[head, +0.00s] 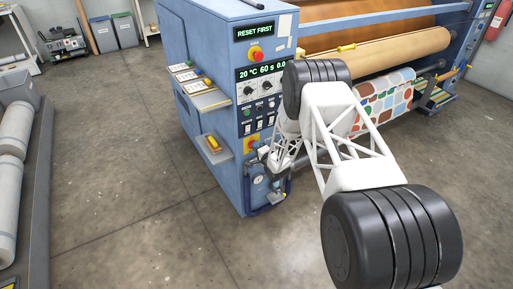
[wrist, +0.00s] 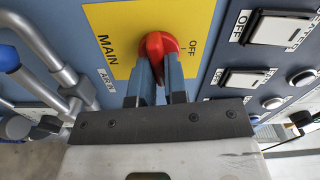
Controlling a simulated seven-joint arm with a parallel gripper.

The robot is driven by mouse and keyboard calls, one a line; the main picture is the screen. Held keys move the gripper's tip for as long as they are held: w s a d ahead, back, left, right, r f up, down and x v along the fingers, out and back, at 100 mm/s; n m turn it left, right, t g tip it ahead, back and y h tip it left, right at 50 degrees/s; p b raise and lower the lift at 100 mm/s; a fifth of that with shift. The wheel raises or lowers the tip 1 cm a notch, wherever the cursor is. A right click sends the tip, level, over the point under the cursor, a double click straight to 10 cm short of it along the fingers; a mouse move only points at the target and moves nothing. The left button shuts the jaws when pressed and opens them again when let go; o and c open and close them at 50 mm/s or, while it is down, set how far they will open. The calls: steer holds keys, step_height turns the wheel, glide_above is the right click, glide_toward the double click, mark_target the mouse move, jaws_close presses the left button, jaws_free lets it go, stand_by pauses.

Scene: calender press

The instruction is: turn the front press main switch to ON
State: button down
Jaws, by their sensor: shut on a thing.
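The main switch is a red rotary knob (wrist: 159,46) on a yellow plate (wrist: 119,24) lettered MAIN and OFF. In the wrist view my gripper (wrist: 160,80) has its two fingers on either side of the knob's red grip, closed on it. The fingers hide the lower part of the knob and plate, and no ON mark shows. The knob's exact pointing is hard to tell; OFF sits up and right of it.
Rocker switches (wrist: 280,30) and push buttons sit right of the plate in the wrist view. Grey pipes (wrist: 50,60) and a valve lie to its left. The press display (head: 255,32) reads RESET FIRST. A shelf (head: 214,148) juts out left of the panel.

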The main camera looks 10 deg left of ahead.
steer(key=shift+m, duration=0.9)
steer(key=c, duration=1.1)
jaws_free()
steer(key=shift+c, duration=0.2)
steer(key=v, duration=0.7)
steer(key=shift+s+d, duration=0.3)
